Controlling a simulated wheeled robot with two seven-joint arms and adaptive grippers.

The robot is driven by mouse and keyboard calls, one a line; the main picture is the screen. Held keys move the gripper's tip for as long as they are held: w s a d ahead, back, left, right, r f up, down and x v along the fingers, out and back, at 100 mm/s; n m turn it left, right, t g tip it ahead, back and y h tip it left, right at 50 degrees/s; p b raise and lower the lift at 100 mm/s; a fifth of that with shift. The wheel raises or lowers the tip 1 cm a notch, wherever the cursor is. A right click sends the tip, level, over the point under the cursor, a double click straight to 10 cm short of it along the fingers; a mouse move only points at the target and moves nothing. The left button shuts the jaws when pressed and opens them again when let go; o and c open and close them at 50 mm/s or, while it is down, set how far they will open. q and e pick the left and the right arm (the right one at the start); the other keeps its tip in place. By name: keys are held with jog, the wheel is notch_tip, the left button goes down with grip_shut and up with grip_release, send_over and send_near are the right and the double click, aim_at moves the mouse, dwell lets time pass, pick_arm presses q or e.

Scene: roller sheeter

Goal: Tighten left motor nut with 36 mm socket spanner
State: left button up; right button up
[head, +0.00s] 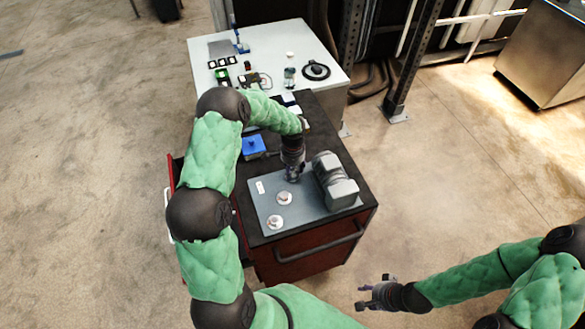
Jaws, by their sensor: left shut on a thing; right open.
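A grey plate (317,210) lies on the black top of a red tool cart. A grey motor (335,181) sits on its right side. Two round silver fittings, which look like nuts on washers, are on the plate: one near the middle (284,198) and one at the front left (275,222). My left gripper (292,178) points down over the back of the plate, left of the motor. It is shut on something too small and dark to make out. I cannot tell whether that thing touches the plate. My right gripper (376,293) is open and empty, in front of the cart.
A blue box (253,146) is on the cart behind the plate. A white table (268,55) behind the cart carries several small parts and a black ring (316,70). A dark metal post (407,70) stands at the back right. The floor right of the cart is clear.

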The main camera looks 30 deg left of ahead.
pick_arm(q)
jog(key=shift+m, duration=0.5)
jog(key=m+p, duration=0.1)
jog(key=m, duration=0.2)
jog(key=shift+m, duration=0.3)
jog(key=shift+r, duration=0.1)
